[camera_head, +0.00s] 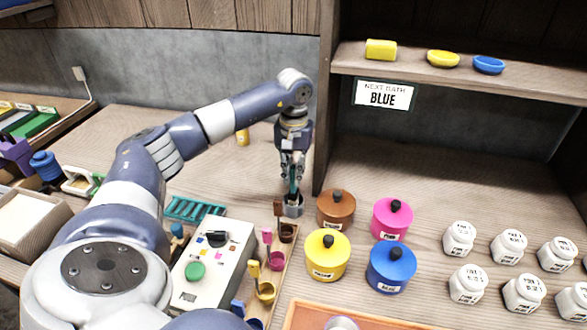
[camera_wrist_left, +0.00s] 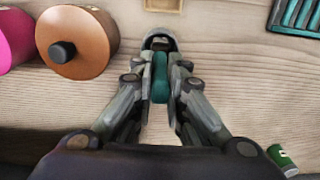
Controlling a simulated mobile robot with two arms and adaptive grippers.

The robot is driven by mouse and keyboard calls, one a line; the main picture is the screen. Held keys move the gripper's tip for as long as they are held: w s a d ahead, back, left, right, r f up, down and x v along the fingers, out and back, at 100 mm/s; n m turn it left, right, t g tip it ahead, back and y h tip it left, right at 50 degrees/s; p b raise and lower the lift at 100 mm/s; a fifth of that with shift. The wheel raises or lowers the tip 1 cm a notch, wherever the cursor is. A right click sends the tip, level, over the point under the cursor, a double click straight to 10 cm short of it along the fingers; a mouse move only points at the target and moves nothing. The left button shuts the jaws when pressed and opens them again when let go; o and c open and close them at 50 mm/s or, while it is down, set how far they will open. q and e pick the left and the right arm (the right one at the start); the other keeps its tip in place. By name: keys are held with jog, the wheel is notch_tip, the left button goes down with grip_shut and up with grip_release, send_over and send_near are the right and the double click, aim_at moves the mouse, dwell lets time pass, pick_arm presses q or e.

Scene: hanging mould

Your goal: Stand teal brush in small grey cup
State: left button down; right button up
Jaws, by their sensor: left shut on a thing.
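The teal brush (camera_wrist_left: 160,80) is upright between the fingers of my left gripper (camera_head: 292,172), which is shut on it. In the head view only a short teal piece shows below the fingertips. The small grey cup (camera_head: 293,208) stands directly beneath, at the far end of the wooden rack. The cup (camera_wrist_left: 160,34) also shows just beyond the fingertips in the left wrist view. The brush's lower end is at the cup's mouth; I cannot tell how deep it reaches or whether it touches the bottom. My right gripper is not in view.
Brown (camera_head: 335,208), pink (camera_head: 392,218), yellow (camera_head: 327,255) and blue (camera_head: 391,268) lidded pots stand close right of the cup. The rack (camera_head: 277,294) holds coloured cups with brushes. A control box (camera_head: 207,265) and teal grate (camera_head: 194,209) lie left. A shelf post rises behind.

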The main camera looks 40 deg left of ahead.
pick_arm(q)
jog(key=c, duration=1.5)
grip_release()
jog(key=shift+c, duration=0.2)
notch_tip(320, 180, up, 12)
jog(key=shift+s+f, duration=0.1)
